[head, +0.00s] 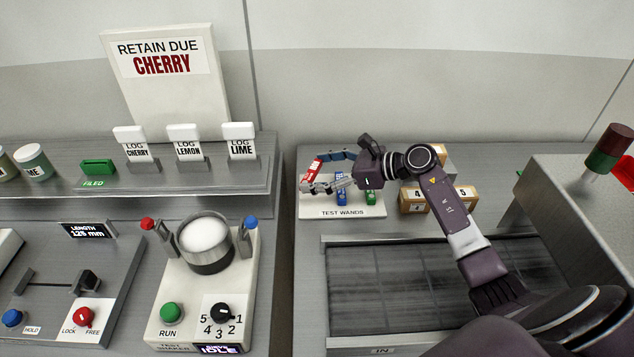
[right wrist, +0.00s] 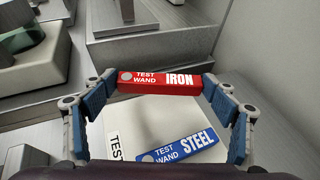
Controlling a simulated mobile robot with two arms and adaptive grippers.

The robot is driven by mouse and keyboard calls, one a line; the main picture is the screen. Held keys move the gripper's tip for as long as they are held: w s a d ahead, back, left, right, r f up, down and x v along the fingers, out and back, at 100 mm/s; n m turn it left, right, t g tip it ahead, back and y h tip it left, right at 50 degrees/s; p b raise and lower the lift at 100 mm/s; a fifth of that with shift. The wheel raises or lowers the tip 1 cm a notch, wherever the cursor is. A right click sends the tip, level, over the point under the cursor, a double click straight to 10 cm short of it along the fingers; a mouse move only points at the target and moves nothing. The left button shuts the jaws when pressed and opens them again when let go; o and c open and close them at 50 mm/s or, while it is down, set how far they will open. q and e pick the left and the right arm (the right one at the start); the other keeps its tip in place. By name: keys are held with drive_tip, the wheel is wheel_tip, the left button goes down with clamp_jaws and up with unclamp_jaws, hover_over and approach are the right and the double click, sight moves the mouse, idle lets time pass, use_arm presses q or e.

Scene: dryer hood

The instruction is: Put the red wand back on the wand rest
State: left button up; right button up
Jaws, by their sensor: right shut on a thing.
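The red wand, marked TEST WAND IRON, shows in the right wrist view (right wrist: 160,82) lying crosswise between the two fingertips. My right gripper (right wrist: 158,84) is shut on it. In the head view the red wand (head: 314,168) is at the left side of the white wand rest (head: 325,212), labelled TEST WANDS, partly covered by my right gripper (head: 316,174). I cannot tell whether the wand touches the rest. The blue STEEL wand (right wrist: 180,146) is on the rest, nearer the wrist camera. My left gripper is not in view.
Numbered cardboard boxes (head: 413,200) stand to the right. A dark conveyor belt (head: 380,280) lies in front. The shaker machine (head: 205,290) and steel shelf (head: 240,182) are on the left.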

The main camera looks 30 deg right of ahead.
drive_tip(key=shift+f+p, duration=0.3)
drive_tip(key=shift+f, duration=2.05)
drive_tip(key=shift+f, duration=0.15)
drive_tip(key=o, duration=1.2)
drive_tip(key=shift+o, duration=0.2)
drive_tip(key=shift+s+d+r, duration=0.1)
drive_tip(key=shift+r, duration=0.2)
drive_tip(key=v, duration=1.1)
drive_tip(key=shift+s+d, duration=0.2)
drive_tip(key=shift+s, duration=0.1)
